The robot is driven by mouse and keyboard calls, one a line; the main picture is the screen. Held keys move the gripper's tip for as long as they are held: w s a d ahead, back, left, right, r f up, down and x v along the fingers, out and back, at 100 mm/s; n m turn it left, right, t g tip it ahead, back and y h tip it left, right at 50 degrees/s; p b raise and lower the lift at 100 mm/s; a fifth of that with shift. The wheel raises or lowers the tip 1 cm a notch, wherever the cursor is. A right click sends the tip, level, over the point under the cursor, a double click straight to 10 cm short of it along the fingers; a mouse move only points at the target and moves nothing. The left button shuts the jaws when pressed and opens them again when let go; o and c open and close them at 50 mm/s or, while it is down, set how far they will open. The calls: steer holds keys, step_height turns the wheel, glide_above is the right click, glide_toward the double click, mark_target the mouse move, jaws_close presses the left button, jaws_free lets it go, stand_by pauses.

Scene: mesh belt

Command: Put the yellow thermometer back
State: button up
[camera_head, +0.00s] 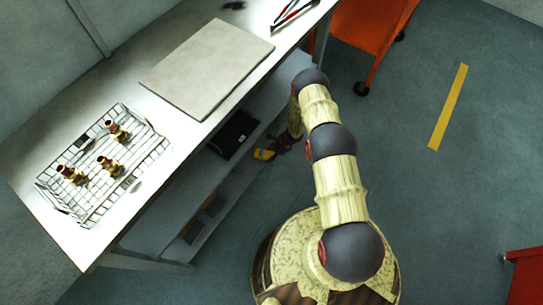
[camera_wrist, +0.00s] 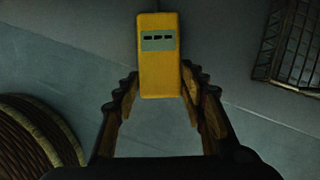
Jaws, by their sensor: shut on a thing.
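The yellow thermometer (camera_wrist: 160,72) is a boxy yellow body with a small grey display, held between the two fingers of my gripper (camera_wrist: 160,105) in the wrist view. My gripper is shut on it. In the head view, the thermometer (camera_head: 264,154) shows as a small yellow piece at the end of my gripper (camera_head: 280,147), beside the front edge of the workbench and near the lower shelf (camera_head: 180,220). My arm hides part of the gripper there. I cannot tell whether the thermometer touches the shelf.
A wire basket (camera_head: 152,150) with several brass fittings (camera_head: 111,166) stands on the white bench (camera_head: 60,215). A grey board (camera_head: 205,68) and red-handled pliers (camera_head: 293,14) lie farther back. A black item (camera_head: 234,134) lies on the lower shelf. An orange cart (camera_head: 368,35) stands behind right.

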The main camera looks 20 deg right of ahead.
steer(key=shift+w, duration=0.1)
steer(key=shift+f, duration=0.1)
steer(key=o, duration=1.2)
steer(key=shift+o, duration=0.2)
steer(key=p+v, duration=0.4)
steer(key=v, duration=0.8)
steer(key=shift+p, duration=0.4)
steer(key=shift+a, duration=0.1)
